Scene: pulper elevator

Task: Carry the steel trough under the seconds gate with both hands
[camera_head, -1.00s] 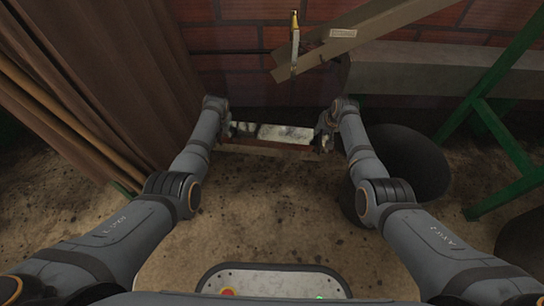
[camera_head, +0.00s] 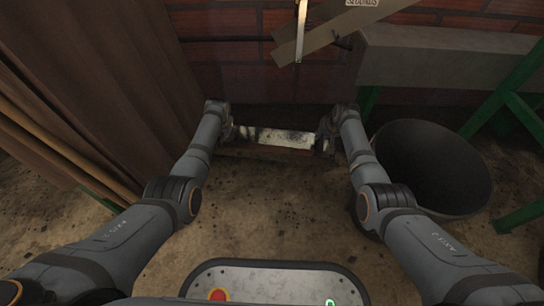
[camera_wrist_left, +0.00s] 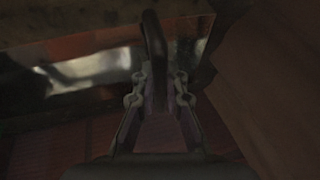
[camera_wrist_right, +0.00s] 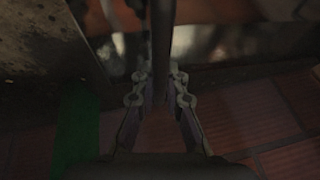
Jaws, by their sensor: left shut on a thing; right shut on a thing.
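The steel trough (camera_head: 283,138) is held between my two grippers in the head view, low before the brick wall, with a shiny, stained inner face. It also shows in the left wrist view (camera_wrist_left: 85,70). My left gripper (camera_head: 230,128) is at its left end, and in the left wrist view its fingers (camera_wrist_left: 157,92) are shut on a dark handle. My right gripper (camera_head: 328,132) is at the right end, and in the right wrist view its fingers (camera_wrist_right: 160,88) are shut on a similar dark bar. A sloping board chute (camera_head: 335,27) with a pale label is above the trough.
A large dark round tub (camera_head: 433,168) stands on the floor right of my right arm. A grey ledge (camera_head: 440,65) on green legs (camera_head: 512,105) is behind it. A brown curtain (camera_head: 95,85) hangs at left. Dirt floor (camera_head: 285,210) in front is clear.

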